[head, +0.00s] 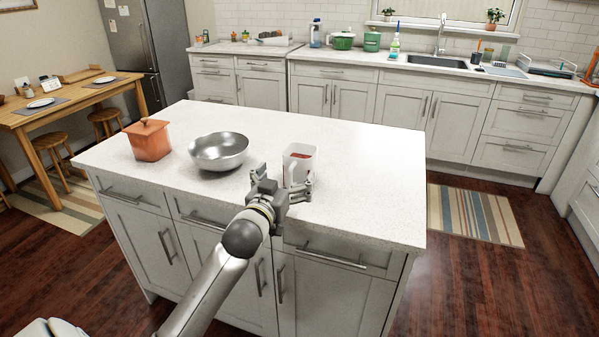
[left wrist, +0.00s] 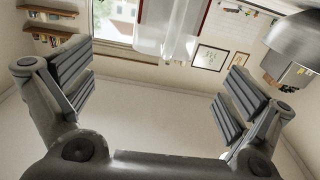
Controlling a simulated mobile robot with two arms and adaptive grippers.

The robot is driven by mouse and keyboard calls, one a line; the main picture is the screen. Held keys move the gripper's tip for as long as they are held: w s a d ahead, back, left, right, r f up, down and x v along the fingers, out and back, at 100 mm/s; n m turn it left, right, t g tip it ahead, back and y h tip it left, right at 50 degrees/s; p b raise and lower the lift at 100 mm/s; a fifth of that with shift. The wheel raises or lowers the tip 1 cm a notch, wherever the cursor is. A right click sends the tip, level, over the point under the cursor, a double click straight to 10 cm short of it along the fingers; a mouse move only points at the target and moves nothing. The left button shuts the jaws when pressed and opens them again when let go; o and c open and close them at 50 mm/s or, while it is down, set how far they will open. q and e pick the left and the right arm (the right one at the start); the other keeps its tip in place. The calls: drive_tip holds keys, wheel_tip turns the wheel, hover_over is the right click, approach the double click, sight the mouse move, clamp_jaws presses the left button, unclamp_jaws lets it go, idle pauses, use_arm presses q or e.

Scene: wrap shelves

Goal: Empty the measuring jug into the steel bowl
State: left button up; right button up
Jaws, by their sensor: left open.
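The measuring jug (head: 304,157) is a clear, whitish vessel with red contents, upright on the island top. Its handle faces my gripper. The steel bowl (head: 219,152) stands to its left, with a gap between them; its inside looks empty. My left gripper (head: 285,180) is open at the near side of the jug, with its fingers spread around the handle side. In the left wrist view the jug (left wrist: 168,28) shows at the top, between the spread fingers (left wrist: 155,92), and the bowl (left wrist: 305,38) is at the upper right. Nothing is gripped. My right gripper is not in view.
An orange lidded canister (head: 150,142) stands left of the bowl on the white island (head: 355,205). The island top right of the jug and behind it is clear. A counter (head: 400,70) with a sink runs along the back, and a wooden table (head: 60,103) stands at the left.

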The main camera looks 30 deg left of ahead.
sight(295, 160)
use_arm(q)
drive_tip(key=x, duration=0.5)
drive_tip(key=shift+a+p+x, duration=0.15)
drive_tip(key=shift+p+x, duration=0.2)
drive_tip(key=shift+x, duration=0.95)
drive_tip(key=shift+a+p+x, duration=0.15)
drive_tip(key=shift+p+x, duration=0.2)
drive_tip(key=shift+x, duration=0.95)
drive_tip(key=shift+s, duration=0.1)
drive_tip(key=shift+c, duration=0.3)
drive_tip(key=c, duration=1.7)
drive_tip(key=shift+r, duration=0.15)
drive_tip(key=shift+c, duration=0.3)
drive_tip(key=shift+r, duration=0.1)
